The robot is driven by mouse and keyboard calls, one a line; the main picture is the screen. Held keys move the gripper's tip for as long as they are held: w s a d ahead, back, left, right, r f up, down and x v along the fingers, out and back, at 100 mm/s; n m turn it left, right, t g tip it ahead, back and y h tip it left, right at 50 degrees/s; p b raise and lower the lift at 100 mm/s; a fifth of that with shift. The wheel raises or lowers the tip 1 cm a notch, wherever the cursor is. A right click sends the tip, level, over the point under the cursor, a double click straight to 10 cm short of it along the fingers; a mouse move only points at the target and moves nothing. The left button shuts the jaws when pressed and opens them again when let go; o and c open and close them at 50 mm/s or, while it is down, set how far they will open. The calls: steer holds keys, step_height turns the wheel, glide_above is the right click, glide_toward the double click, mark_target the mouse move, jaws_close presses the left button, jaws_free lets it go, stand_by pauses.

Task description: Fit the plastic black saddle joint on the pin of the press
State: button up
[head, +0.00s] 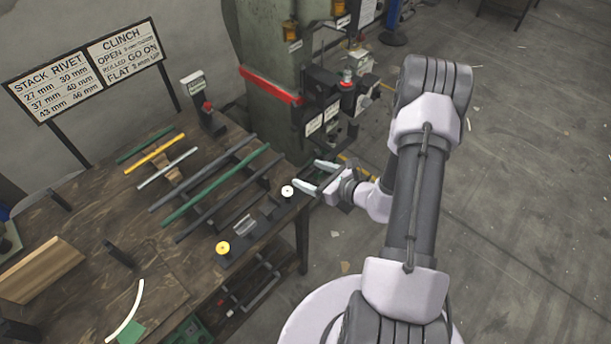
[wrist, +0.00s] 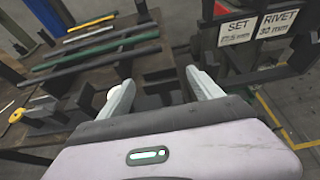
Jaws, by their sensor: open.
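My gripper (head: 314,176) is open, with pale fingers, at the table's right edge beside the press. In the wrist view the open fingers (wrist: 160,82) have dark parts beyond and between them, and nothing is clasped. The green press (head: 268,62) stands behind the table, with a red bar and dark tooling (head: 328,100) on its right side. I cannot make out its pin. No piece is clearly the black saddle joint; a small dark block (head: 268,208) sits on the strip near the white knob, and a dark upright piece (head: 119,254) stands at the table's left.
The wooden table (head: 160,265) holds several coloured bars (head: 215,185) on supports. A white knob (head: 287,191), a grey angled piece (head: 243,225) and a yellow knob (head: 222,247) line its near right edge. SET and RIVET signs (wrist: 258,26) hang close to my right finger.

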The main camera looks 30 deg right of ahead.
steer(key=shift+w+a+f, duration=0.15)
steer(key=shift+w+f, duration=0.1)
steer(key=shift+w, duration=0.15)
steer(key=shift+r, duration=0.1)
steer(key=c, duration=1.4)
